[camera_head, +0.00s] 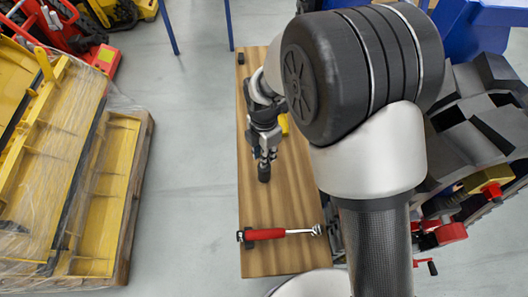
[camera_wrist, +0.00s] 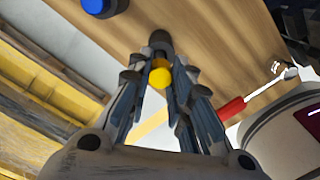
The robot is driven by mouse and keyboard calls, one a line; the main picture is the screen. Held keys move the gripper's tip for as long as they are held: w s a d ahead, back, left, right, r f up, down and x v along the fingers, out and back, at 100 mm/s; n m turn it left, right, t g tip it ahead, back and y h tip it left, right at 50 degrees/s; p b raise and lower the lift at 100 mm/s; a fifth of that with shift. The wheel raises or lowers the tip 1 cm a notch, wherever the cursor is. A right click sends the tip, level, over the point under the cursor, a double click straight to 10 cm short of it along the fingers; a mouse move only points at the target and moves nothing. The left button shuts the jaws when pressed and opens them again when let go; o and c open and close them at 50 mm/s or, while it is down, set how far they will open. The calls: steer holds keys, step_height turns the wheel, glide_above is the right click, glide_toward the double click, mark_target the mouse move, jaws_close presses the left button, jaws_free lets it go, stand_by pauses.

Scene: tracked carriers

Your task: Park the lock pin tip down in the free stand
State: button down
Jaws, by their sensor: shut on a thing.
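The lock pin shows in the wrist view as a round yellow knob (camera_wrist: 160,77) between the fingers of my gripper (camera_wrist: 158,66). The fingers are closed in on it, and its shaft is hidden. A dark round stand (camera_wrist: 160,41) lies straight beyond the knob in that view. In the head view my gripper (camera_head: 265,153) points down over the wooden bench top, with the dark stand (camera_head: 264,173) just below its fingertips. I cannot tell whether the pin tip is inside the stand or above it.
The wooden bench top (camera_head: 258,203) carries a red-handled ratchet (camera_head: 268,234) at the near end and a small black block (camera_head: 240,58) at the far end. A yellow thing (camera_head: 284,124) is partly hidden behind my arm. A wrapped yellow pallet load (camera_head: 50,140) stands left, across clear floor.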

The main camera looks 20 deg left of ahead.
steer(key=shift+f+b, duration=1.2)
steer(key=shift+f, duration=0.75)
steer(key=c, duration=1.4)
jaws_free()
steer(key=shift+o, duration=0.2)
steer(key=shift+r, duration=0.15)
step_height(320, 180, up, 12)
steer(key=shift+f, duration=0.1)
